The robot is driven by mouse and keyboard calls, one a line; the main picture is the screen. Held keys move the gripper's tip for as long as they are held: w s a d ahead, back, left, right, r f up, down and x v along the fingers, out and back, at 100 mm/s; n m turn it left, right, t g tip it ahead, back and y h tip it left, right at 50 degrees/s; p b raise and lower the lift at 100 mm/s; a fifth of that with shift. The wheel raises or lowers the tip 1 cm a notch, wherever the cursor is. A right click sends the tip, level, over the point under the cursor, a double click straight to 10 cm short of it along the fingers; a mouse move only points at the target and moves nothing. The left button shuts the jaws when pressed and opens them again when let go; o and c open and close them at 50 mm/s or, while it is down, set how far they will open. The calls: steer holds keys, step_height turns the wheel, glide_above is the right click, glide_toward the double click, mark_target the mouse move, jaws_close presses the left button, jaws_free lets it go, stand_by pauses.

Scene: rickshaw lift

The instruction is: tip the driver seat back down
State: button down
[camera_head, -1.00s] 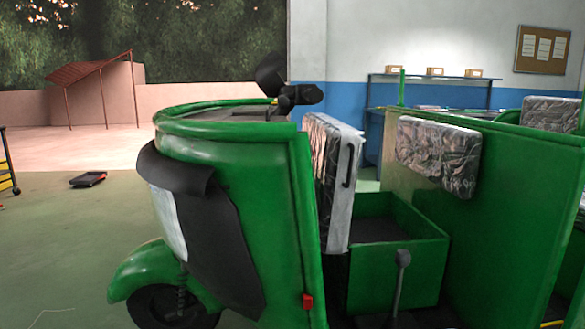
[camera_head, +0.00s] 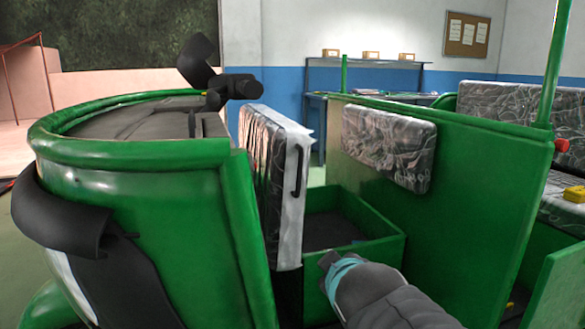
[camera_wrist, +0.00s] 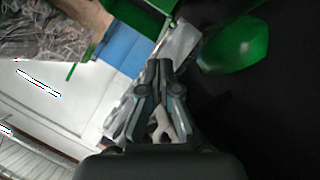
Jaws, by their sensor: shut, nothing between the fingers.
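The driver seat (camera_head: 275,185) stands tipped up on edge in the head view, a plastic-wrapped cushion with a black handle (camera_head: 298,172) on its right-facing side. Right of it is the open green seat box (camera_head: 385,248), with a dark inside. My arm reaches in from the lower right, its teal-ringed end low in front of the box and right of the seat's lower edge. In the wrist view my gripper (camera_wrist: 160,70) is shut and empty, with pale plastic wrapping (camera_wrist: 178,45) behind its fingers. Whether it touches the seat I cannot tell.
The green front body (camera_head: 150,220) with handlebar (camera_head: 225,88) stands left of the seat. A green partition (camera_head: 470,180) with a wrapped backrest (camera_head: 385,145) stands behind the box. A wall shelf with small boxes (camera_head: 370,55) is farther back.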

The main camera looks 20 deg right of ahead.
steer(key=w+r+n+t, duration=0.4)
steer(key=w+r+n, duration=0.1)
steer(key=r, duration=0.2)
steer(key=n+t+y+p, duration=0.1)
steer(key=n+t+y, duration=0.1)
steer(key=n+y, duration=0.45)
glide_toward(285, 166)
steer(key=s+a+n+h, duration=0.1)
steer(key=s+a+n, duration=0.1)
steer(key=s+a, duration=0.2)
steer(key=w, duration=0.3)
steer(key=w+a, duration=0.1)
steer(key=w, duration=0.2)
steer(key=w+b, duration=0.1)
steer(key=w, duration=0.3)
steer(key=shift+a, duration=0.2)
steer(key=shift+s+d+r+t+p, duration=0.15)
steer(key=shift+d+p, duration=0.2)
steer(key=shift+d, duration=0.2)
steer(key=shift+s+d+f+t+p, duration=0.15)
steer(key=shift+d+p, duration=0.15)
steer(key=shift+d, duration=0.2)
steer(key=shift+s+d+f+p, duration=0.15)
steer(key=shift+d+p, duration=0.15)
steer(key=shift+d, duration=0.65)
